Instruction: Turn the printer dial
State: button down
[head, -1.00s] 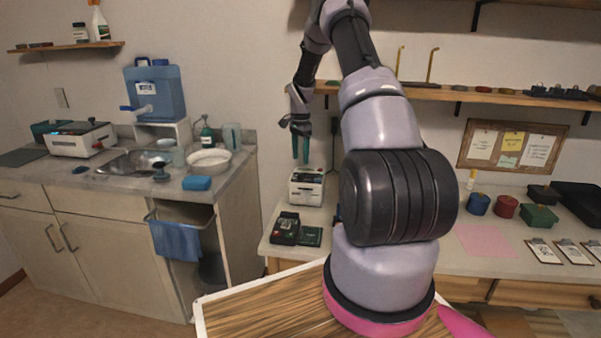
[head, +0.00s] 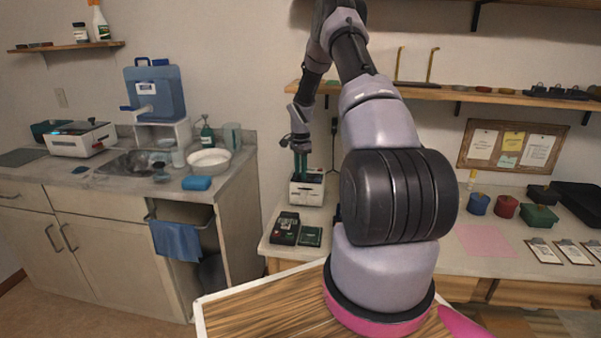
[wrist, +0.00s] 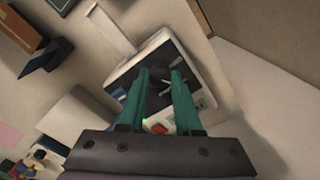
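The printer (head: 309,196) is a small white box with a dark top panel, on the counter against the wall. In the wrist view the printer (wrist: 197,62) shows a black panel with a small blue screen, a red button and a green patch. My gripper (head: 301,175) points down with its teal fingertips at the printer's top. In the wrist view my gripper (wrist: 161,74) has its fingers apart over the black panel. A small pale mark, perhaps the dial's pointer (wrist: 166,80), shows between the fingertips. The dial is mostly hidden, and I cannot tell whether the fingers touch it.
A black device (head: 285,228) and a small green box (head: 311,236) sit in front of the printer. A wooden shelf (head: 440,93) runs above the counter. A sink counter with a blue water jug (head: 160,97) stands to the left. A pink sheet (head: 484,240) lies on the right.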

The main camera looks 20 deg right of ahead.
jog(key=shift+n, duration=0.3)
jog(key=n, duration=1.1)
jog(key=shift+n, duration=0.3)
dwell(0.4)
jog(key=c, duration=0.6)
grip_release()
notch_tip(320, 180, up, 11)
jog(key=shift+f, duration=0.1)
